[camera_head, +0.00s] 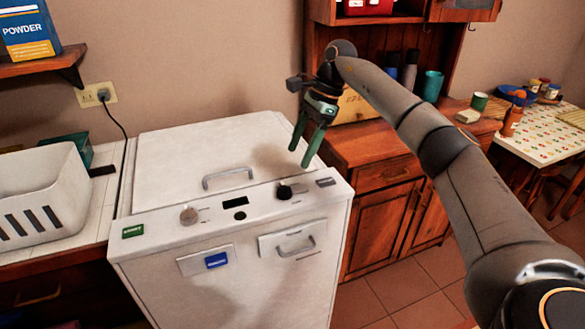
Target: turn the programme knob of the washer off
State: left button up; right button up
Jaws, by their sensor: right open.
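The white washer (205,165) stands in the middle of the view, with a control panel along its top front edge. A black knob (284,191) sits on the right part of the panel, and a pale beige-grey knob (189,215) on the left part. I cannot tell which one is the programme knob, nor read their settings. A small dark display (235,202) lies between them. My right gripper (300,158) has green fingers, is open and empty, and hangs above the black knob, apart from it. My left gripper is out of view.
A handle (228,177) rises from the washer's lid. A white basket (42,195) stands on the counter at left. A wooden cabinet (385,172) stands close on the right, below my right arm. A patterned table (545,135) is farther right. The space above the panel is clear.

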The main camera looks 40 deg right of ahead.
jog(key=v, duration=0.2)
jog(key=shift+d+r, duration=0.2)
jog(key=shift+r, duration=0.2)
dwell(0.3)
